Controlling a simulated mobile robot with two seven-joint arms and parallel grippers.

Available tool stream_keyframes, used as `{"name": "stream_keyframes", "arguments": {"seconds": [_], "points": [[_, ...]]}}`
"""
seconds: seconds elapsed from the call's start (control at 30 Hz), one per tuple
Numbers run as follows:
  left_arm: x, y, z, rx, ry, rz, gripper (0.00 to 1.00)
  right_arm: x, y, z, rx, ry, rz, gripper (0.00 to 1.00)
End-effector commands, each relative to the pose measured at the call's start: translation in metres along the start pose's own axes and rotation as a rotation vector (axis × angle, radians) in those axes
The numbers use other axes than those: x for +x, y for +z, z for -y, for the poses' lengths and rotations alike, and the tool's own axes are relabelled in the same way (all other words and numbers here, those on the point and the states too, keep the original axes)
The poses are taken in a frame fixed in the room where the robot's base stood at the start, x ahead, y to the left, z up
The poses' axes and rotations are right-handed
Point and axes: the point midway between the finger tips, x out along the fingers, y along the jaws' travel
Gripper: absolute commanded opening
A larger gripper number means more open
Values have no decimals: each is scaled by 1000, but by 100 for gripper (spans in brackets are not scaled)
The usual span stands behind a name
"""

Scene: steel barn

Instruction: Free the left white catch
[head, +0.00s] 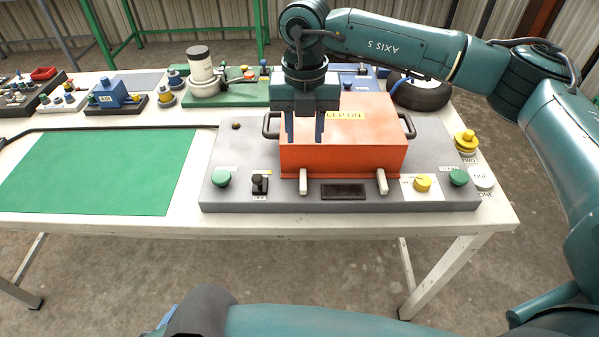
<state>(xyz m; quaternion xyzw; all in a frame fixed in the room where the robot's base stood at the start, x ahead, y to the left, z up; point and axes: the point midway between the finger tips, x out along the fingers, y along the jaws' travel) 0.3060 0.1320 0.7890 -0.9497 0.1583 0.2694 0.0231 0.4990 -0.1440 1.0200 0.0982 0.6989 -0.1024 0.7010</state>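An orange box-shaped cover (345,160) with a yellow label and a dark handle at each side sits on a grey panel (230,203). Two white catches stand upright at its front lower edge: the left white catch (303,182) and the right white catch (382,182). My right gripper (305,140) points down with its two dark fingers apart and nothing between them. It appears over the left part of the cover, above and behind the left catch in the picture. Whether the fingertips touch the cover I cannot tell. My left gripper is not in view.
The panel carries green knobs (221,178), a black switch (260,184), a yellow knob (422,183) and a dark slot (343,191). A yellow-topped stack (466,142) stands to the right. A green mat (100,170) lies clear at left; other fixtures line the back.

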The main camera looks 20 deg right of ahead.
Motion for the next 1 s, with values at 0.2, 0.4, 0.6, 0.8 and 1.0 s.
{"name": "stream_keyframes", "arguments": {"seconds": [0.2,0.4,0.6,0.8,1.0], "points": [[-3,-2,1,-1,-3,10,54,43,-2,0,-2,0,-8,35],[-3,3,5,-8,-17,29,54,84,-2,-1,-2,2,-6,35],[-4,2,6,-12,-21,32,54,110,-2,-2,-4,4,-5,35],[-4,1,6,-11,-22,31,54,120,-2,-2,-5,5,-4,35],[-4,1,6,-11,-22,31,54,120,-2,-2,-5,5,-4,35]]}}
